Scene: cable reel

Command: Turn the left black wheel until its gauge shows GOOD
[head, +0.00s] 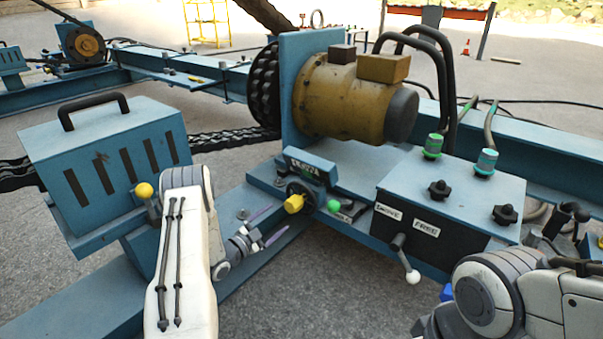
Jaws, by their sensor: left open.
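The control box (450,205) has two black star-shaped wheels on top. The left black wheel (439,189) stands in front of a green-banded cylinder (433,146), which looks like its gauge; no wording on it can be read. The right black wheel (505,214) has a teal-banded cylinder (486,162) behind it. My left gripper (279,217) is open and empty, its purple fingers apart, left of the control box and below the yellow knob. It touches neither wheel. My right arm is at the lower right; its gripper does not show.
A yellow knob (294,204) and a green knob (334,206) sit on a small mechanism left of the box. A yellow motor (345,95) stands behind.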

